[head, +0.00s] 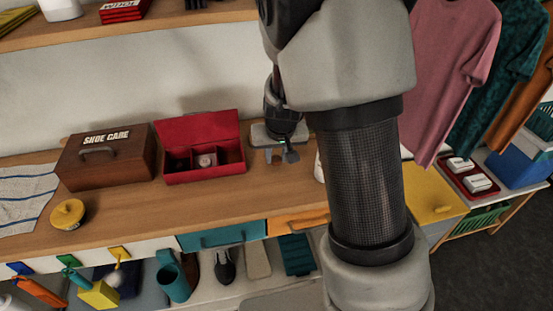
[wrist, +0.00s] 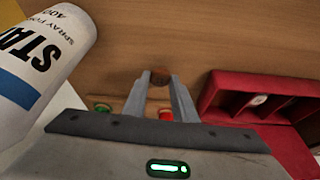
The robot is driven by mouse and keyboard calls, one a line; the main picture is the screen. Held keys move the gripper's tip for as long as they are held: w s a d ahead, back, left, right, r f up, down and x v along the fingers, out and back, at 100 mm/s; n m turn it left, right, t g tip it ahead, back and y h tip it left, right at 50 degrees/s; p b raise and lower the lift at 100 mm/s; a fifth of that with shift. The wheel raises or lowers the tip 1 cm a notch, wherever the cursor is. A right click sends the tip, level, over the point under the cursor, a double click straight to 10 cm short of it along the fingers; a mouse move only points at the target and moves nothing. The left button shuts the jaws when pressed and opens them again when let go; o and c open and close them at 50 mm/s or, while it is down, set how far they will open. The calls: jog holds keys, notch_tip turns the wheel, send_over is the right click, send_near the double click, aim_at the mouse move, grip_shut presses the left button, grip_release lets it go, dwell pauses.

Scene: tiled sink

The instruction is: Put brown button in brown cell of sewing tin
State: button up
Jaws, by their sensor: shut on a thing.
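My gripper (wrist: 160,80) is shut on a small brown button (wrist: 160,77), held between the fingertips against a wooden bench background. In the head view my gripper (head: 279,157) is just right of the red sewing tin (head: 204,178), and the button cannot be made out there. The tin stands open on the bench with its lid raised behind. In the wrist view the tin (wrist: 217,92) is right of the fingers, apart from them. Its cells have red dividers, and one holds a pale round item (wrist: 259,100). Which cell is brown cannot be told.
A white spray can (wrist: 40,55) stands close left of my gripper in the wrist view. Green (wrist: 102,108) and red (wrist: 166,114) pieces lie near the fingers. A brown shoe care box (head: 105,158) stands left of the tin, with a yellow round tin (head: 68,214) before it.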

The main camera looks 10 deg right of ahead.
notch_tip(320, 180, up, 7)
jog(key=shift+r+p, duration=0.1)
jog(key=shift+p, duration=0.75)
jog(key=w+a+r, duration=0.1)
jog(key=a+r, duration=0.1)
jog(key=a, duration=0.1)
jog(key=n, duration=0.1)
send_over(230, 160)
jog(key=s, duration=0.2)
jog(key=f, duration=0.5)
jog(key=shift+w+f, duration=0.1)
jog(key=shift+w, duration=0.1)
jog(key=shift+f+b, duration=0.3)
jog(key=shift+f, duration=2)
jog(key=shift+f, duration=0.1)
jog(key=shift+f, duration=0.2)
jog(key=o, duration=0.7)
jog(key=shift+r, duration=0.1)
jog(key=shift+o, duration=0.2)
